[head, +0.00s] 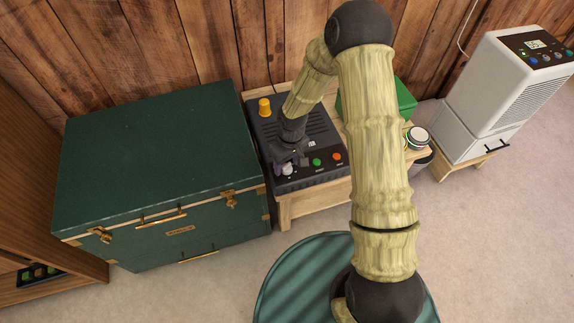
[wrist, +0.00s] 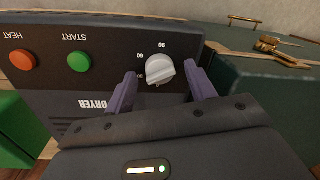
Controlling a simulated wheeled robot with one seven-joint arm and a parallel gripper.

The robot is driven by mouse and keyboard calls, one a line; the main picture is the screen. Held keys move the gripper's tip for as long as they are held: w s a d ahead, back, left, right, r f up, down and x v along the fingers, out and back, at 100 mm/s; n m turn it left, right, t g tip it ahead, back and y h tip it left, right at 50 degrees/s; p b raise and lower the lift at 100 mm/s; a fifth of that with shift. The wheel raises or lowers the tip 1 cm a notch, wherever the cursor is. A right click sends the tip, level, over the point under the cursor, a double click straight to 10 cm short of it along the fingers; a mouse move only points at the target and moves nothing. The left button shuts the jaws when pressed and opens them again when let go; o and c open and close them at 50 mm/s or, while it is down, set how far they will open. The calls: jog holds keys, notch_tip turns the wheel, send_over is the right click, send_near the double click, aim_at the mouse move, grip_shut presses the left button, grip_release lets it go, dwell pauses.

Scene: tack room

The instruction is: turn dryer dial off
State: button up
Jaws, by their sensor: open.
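The dryer (head: 318,133) is a dark box on a low wooden stand, and its front panel fills the wrist view (wrist: 100,60). Its dial (wrist: 160,69) is a light grey knob with numbers around it, including 60 and 90. In the head view the dial (head: 288,169) is partly covered by my gripper. My gripper (wrist: 160,82) is open, with one purple finger on each side of the dial. I cannot tell whether either finger touches it. A green START button (wrist: 78,61) and an orange HEAT button (wrist: 23,60) sit beside the dial.
A green trunk (head: 150,150) with brass latches stands close on the left. An orange-yellow knob (head: 264,107) stands on the dryer's top. A green box (head: 405,100) and a round tin (head: 417,138) are to the right. A white dehumidifier (head: 495,85) stands farther right.

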jog(key=shift+f, duration=0.25)
jog(key=c, duration=0.9)
